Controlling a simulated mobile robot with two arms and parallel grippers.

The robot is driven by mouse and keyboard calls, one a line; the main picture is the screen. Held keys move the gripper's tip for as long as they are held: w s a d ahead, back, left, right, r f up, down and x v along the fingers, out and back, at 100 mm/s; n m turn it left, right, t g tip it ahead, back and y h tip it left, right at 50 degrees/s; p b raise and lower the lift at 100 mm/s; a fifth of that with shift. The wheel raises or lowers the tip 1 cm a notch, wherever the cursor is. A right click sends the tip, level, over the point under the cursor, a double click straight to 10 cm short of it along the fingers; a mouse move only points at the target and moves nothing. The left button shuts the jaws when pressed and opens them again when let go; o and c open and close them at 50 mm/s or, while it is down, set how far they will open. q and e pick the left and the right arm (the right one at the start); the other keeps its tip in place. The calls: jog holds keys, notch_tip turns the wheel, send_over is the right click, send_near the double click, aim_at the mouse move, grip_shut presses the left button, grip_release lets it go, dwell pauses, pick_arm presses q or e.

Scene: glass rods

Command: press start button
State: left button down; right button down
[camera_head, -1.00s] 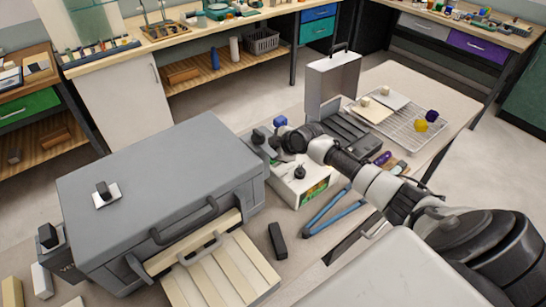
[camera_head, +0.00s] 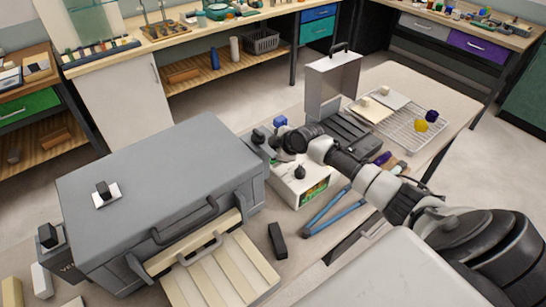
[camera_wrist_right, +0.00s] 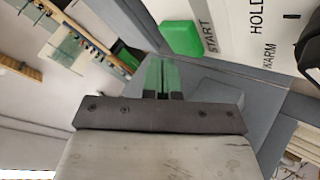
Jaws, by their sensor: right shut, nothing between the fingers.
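The green start button (camera_wrist_right: 181,38) shows in the right wrist view, on a white panel (camera_wrist_right: 235,35) beside the printed word START. My right gripper (camera_wrist_right: 163,75) is shut and empty. Its fingertips appear just below and left of the button in that view; I cannot tell whether they touch it. In the head view a white control box (camera_head: 292,186) with a dark knob (camera_head: 299,172) stands right of the grey kiln-like case (camera_head: 150,185). My right arm reaches over its back, and the button is hidden there. My left gripper is not in view.
A blue-handled tool (camera_head: 325,212) and a dark block (camera_head: 278,241) lie in front of the box. A slatted board (camera_head: 225,275) sits at the case's open front. A metal case (camera_head: 332,82) stands behind, and a wire rack (camera_head: 410,128) lies to the right.

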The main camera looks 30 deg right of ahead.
jog(key=shift+f+b, duration=0.35)
jog(key=shift+f, duration=0.05)
jog(key=shift+f+b, duration=0.5)
jog(key=shift+f, duration=0.05)
dwell(0.6)
jog(key=shift+r, duration=0.1)
jog(key=shift+r+p, duration=0.7)
jog(key=shift+r, duration=0.15)
notch_tip(320, 180, up, 5)
jog(key=p, duration=0.4)
dwell(0.4)
dwell(0.5)
